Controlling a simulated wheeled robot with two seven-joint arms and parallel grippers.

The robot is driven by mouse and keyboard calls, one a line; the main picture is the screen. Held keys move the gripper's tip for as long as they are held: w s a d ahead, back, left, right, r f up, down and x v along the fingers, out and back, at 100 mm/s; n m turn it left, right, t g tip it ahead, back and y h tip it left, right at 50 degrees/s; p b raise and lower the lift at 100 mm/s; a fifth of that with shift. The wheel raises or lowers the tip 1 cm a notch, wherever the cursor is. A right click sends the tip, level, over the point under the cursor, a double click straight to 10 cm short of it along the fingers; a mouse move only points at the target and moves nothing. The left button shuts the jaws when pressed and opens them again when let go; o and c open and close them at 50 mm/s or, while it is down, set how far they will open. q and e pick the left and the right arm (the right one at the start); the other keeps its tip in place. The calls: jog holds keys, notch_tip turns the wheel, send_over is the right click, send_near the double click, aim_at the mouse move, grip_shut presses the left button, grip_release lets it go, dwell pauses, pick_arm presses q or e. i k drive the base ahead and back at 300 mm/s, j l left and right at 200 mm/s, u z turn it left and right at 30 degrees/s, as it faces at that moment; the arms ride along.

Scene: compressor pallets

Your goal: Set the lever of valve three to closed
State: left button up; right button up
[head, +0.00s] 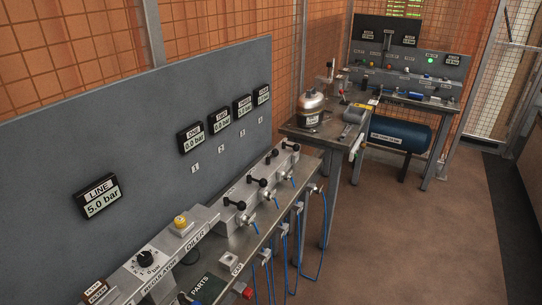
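A grey valve block (250,200) runs along the back of the bench, with a row of black-handled levers on top. Counting from the near end, the third lever (271,157) appears to be valve three; its number is too small to read on the block. Its exact setting is too small to tell. The gauge marked THREE (243,105) hangs on the grey panel above, its reading hard to make out. Blue hoses (299,240) hang from the block's front. Neither of my grippers is in view.
Nearer on the bench are a regulator with a dial (146,259), a yellow button (180,221) and a PARTS tray (208,288). The LINE gauge (98,197) reads 5.0 bar. Another bench with a blue tank (400,136) stands beyond. The floor at right (430,230) is clear.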

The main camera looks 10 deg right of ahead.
aim_at(276, 152)
jog(key=i+l+u, duration=0.25)
jog(key=i+l, duration=0.2)
jog(key=i, duration=0.25)
jog(key=i+l+u, duration=0.25)
jog(key=i+l, duration=0.35)
